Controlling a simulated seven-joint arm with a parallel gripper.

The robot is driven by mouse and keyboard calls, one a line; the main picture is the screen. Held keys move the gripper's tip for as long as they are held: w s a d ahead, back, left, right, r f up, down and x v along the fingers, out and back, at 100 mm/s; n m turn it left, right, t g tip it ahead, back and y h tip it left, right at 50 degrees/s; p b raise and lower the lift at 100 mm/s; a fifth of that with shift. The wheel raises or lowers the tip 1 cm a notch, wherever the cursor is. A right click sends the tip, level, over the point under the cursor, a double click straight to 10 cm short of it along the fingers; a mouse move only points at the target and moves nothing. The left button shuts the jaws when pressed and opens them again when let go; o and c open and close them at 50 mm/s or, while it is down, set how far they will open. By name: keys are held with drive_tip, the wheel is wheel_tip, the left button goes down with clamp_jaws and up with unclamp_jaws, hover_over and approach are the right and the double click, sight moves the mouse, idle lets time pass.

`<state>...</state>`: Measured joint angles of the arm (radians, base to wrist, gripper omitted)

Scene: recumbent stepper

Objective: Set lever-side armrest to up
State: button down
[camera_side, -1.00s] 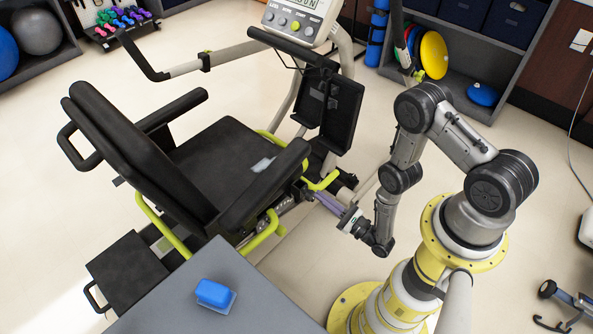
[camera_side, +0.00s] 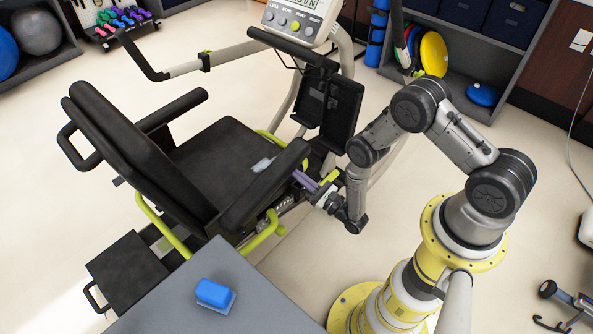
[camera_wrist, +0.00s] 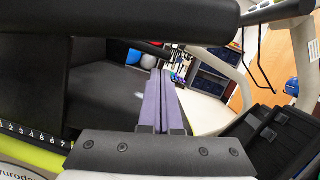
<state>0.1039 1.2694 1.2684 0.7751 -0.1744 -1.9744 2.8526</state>
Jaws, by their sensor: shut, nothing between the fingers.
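The near armrest (camera_side: 265,185), on the side of the yellow-green lever (camera_side: 328,182), is a black padded bar lying roughly level beside the seat (camera_side: 215,155). In the wrist view this armrest (camera_wrist: 150,18) crosses the top of the picture, above my fingers. My gripper (camera_side: 300,178) has purple fingers, pressed together and empty. Their tips reach in at the outer side of the armrest near its front end, low by the seat edge. In the wrist view the fingers (camera_wrist: 160,90) point toward the seat. Whether they touch the armrest I cannot tell.
The far armrest (camera_side: 172,110) is also down. The backrest (camera_side: 140,155) stands at the left, and a black pedal (camera_side: 328,112) is beyond my gripper. Floor between machine and my base is clear.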

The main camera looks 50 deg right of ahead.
drive_tip(key=shift+a+r, duration=0.15)
drive_tip(key=shift+r, duration=0.45)
drive_tip(key=shift+a+r, duration=0.15)
drive_tip(key=shift+r, duration=0.4)
drive_tip(key=shift+r, duration=0.1)
